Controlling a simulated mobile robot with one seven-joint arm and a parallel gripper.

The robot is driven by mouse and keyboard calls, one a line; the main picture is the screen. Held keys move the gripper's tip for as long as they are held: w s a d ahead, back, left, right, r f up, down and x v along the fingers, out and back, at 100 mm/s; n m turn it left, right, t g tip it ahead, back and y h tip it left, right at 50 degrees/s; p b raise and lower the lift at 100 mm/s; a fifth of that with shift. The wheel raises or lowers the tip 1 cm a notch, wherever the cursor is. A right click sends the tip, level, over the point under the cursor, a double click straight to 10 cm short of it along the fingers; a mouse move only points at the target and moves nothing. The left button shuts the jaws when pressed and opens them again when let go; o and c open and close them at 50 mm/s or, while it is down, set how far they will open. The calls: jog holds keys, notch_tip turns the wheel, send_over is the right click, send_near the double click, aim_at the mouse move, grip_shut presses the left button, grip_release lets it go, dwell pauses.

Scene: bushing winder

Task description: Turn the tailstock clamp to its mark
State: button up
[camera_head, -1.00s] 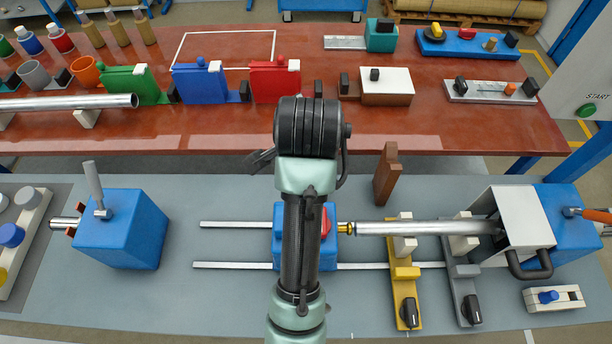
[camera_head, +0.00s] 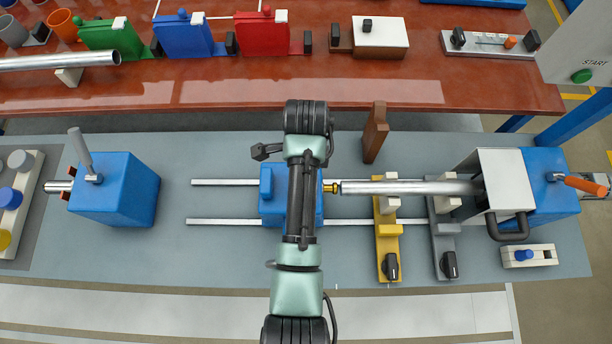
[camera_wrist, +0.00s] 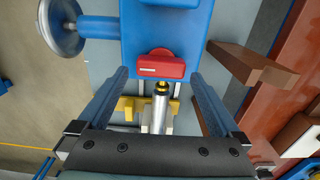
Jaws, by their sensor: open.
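The blue tailstock (camera_head: 270,207) sits on two rails in the middle of the bench, partly hidden behind my arm in the head view. I cannot tell the remaining distance or pick out the mark.
A steel bar (camera_head: 410,188) runs right from the tailstock over a yellow support (camera_head: 388,240) and a grey support (camera_head: 442,235) to a white guard (camera_head: 500,180). A brown upright block (camera_head: 375,132) stands behind the bar. A handwheel (camera_wrist: 62,27) is on the tailstock's side.

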jog(key=shift+f, duration=1.55)
jog(key=c, duration=1.1)
